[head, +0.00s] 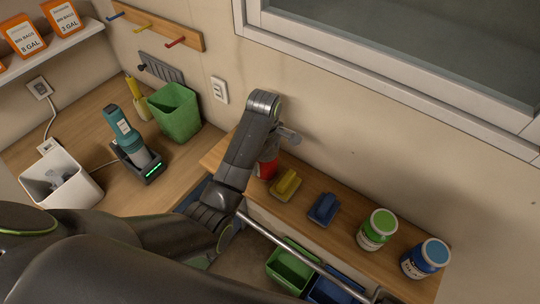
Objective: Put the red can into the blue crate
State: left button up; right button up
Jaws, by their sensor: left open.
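The red can (266,170) stands on the narrow wooden ledge along the wall, left of a yellow sponge-like block. My left arm hides much of it. My left gripper (271,153) is open and points down at the can, right at its upper part. The forearm covers part of the gripper, so I cannot tell whether the fingers touch the can. The blue crate (335,290) hangs below the ledge at the bottom of the view, right of a green crate (291,268), and is cut by the frame edge. My right gripper does not show.
On the ledge are a yellow block (286,183), a blue block (323,208), a green-lidded jar (377,230) and a blue-lidded jar (426,258). A metal rail (290,250) runs in front of the crates. A green bin (176,112) stands on the left counter.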

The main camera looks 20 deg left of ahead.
pick_arm(q)
jog(key=shift+w+a+f, duration=0.1)
jog(key=shift+w+f, duration=0.2)
jog(key=shift+f, duration=0.25)
jog(key=shift+w+f, duration=0.25)
jog(key=shift+f, duration=0.3)
jog(key=shift+s+r, duration=0.1)
jog(key=shift+s, duration=0.05)
jog(key=shift+s+r, duration=0.1)
jog(key=shift+s, duration=0.1)
jog(key=shift+c, duration=0.5)
jog(key=shift+s+r, duration=0.1)
jog(key=shift+s, duration=0.05)
jog(key=c, duration=0.5)
jog(key=shift+c, duration=1.1)
jog(key=c, duration=0.6)
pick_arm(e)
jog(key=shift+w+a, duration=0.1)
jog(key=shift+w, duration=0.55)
